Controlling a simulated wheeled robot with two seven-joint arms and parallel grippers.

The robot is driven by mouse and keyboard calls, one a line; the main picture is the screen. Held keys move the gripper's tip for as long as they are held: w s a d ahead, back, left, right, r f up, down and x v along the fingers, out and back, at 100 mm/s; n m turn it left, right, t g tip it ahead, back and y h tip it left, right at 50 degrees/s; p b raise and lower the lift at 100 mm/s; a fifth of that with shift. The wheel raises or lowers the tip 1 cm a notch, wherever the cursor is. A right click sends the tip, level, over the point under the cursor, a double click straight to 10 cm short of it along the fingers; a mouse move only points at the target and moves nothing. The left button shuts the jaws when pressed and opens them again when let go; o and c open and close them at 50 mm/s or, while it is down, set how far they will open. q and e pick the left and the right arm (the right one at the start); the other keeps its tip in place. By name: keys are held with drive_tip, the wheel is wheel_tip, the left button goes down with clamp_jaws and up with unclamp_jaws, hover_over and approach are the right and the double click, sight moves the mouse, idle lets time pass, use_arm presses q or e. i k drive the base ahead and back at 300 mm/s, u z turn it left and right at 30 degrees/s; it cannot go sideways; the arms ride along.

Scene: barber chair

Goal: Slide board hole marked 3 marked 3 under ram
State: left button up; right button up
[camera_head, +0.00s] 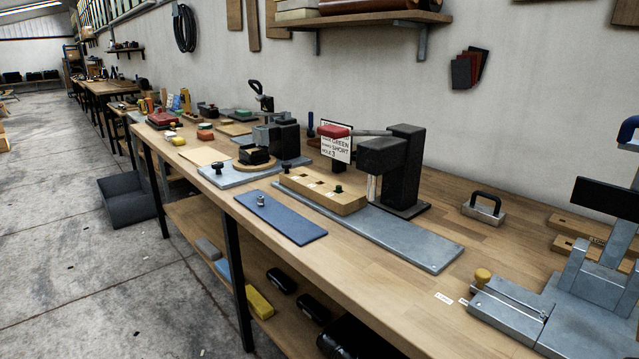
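The wooden board (322,193) lies on a long grey metal plate (405,240) on the workbench. It has small white labels along its top, too small to read. The black press (405,165) stands at the right end of the board. Its pale ram rod (373,187) hangs from the press head, close to the board's right end. I cannot tell which hole is nearest the ram. Neither of my grippers is in view.
A red-topped lever (334,131) extends left from the press, beside a written card (336,148). A blue mat (281,217) with a small metal piece lies in front. A black-handled block (483,208) and a grey fixture (510,305) are to the right. Bare bench lies between.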

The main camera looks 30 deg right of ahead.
sight(306, 182)
drive_tip(key=u, duration=0.5)
drive_tip(key=i, duration=1.7)
drive_tip(key=z, duration=2)
